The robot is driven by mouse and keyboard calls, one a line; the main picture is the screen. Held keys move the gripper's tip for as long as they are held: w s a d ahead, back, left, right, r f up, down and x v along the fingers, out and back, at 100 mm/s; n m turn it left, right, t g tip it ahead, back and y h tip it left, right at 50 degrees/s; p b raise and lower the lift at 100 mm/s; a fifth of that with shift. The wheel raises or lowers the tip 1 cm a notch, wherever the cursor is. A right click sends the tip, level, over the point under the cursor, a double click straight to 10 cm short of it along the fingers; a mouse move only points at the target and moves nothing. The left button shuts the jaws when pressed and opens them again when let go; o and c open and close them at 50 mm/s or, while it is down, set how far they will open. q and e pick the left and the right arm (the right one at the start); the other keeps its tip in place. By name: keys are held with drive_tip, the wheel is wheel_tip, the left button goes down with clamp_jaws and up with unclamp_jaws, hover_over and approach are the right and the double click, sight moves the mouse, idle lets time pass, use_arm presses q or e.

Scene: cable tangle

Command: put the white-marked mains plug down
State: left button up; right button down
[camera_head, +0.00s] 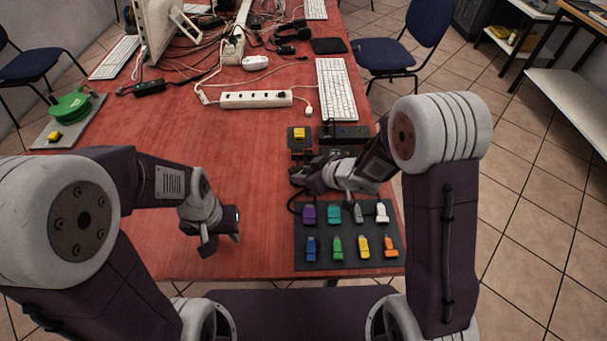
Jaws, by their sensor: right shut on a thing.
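My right gripper (298,177) is shut, low over the table at its right part, just behind the mat of coloured plugs. The white-marked mains plug cannot be made out clearly; what sits in the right jaws is dark and mostly hidden by the gripper. A dark cable (291,203) loops from beside the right gripper toward the mat's back left corner. My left gripper (222,245) is open and empty, above the front middle of the red table (160,225), left of the mat.
A dark mat (312,262) holds several coloured plugs. Behind the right gripper are a black box (347,132) and a pad with a yellow piece (299,133). A white power strip (256,99), keyboard (336,90) and tangled cables lie farther back. The table's left middle is clear.

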drive_tip(key=c, duration=1.1)
unclamp_jaws()
drive_tip(key=shift+o, duration=0.2)
use_arm(q)
wheel_tip(320, 180, up, 5)
drive_tip(key=p, duration=0.5)
use_arm(e)
drive_tip(key=v, duration=1.2)
drive_tip(key=shift+r, duration=0.2)
drive_tip(key=shift+w, duration=0.15)
